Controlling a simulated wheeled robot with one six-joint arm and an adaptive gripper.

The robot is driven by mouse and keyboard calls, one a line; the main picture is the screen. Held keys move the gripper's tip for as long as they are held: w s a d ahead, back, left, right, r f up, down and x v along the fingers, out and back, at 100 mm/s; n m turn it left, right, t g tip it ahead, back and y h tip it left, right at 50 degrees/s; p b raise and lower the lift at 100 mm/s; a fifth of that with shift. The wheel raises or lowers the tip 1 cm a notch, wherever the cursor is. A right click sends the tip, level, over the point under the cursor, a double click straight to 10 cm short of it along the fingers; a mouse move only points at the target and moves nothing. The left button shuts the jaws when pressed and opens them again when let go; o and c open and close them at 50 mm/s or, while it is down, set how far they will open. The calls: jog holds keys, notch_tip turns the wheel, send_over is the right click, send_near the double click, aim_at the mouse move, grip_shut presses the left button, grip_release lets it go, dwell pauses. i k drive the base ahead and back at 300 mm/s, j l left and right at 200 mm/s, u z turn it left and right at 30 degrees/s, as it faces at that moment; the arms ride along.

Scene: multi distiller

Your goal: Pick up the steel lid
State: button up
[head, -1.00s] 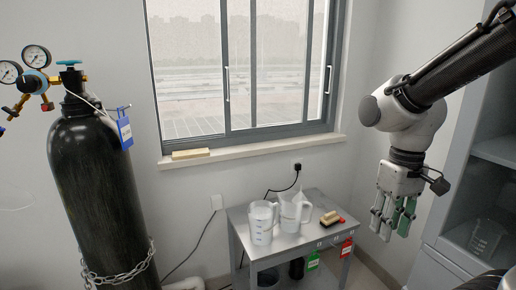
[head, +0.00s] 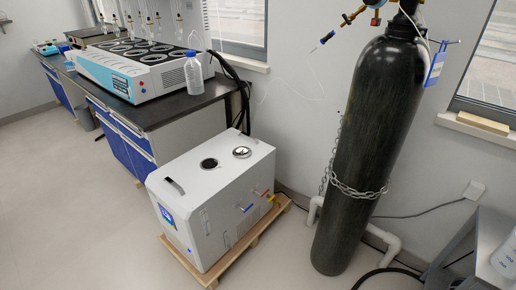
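A small round steel lid (head: 242,152) lies on the top face of the white box-shaped unit (head: 222,162), toward its right rear corner. A dark round opening (head: 208,163) shows in the same top face, to the left of the lid and apart from it. The unit has a small screen on its front and coloured fittings on its right side. My gripper is not in this view.
The unit stands on a wooden pallet (head: 240,246) on the floor. A tall black gas cylinder (head: 368,140) with a chain stands to its right. Behind is a dark-topped bench (head: 160,113) with the multi-position distiller (head: 138,70) and a plastic bottle (head: 193,75). The floor at left is clear.

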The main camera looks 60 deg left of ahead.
aim_at(241, 153)
jog(key=u, duration=2.3)
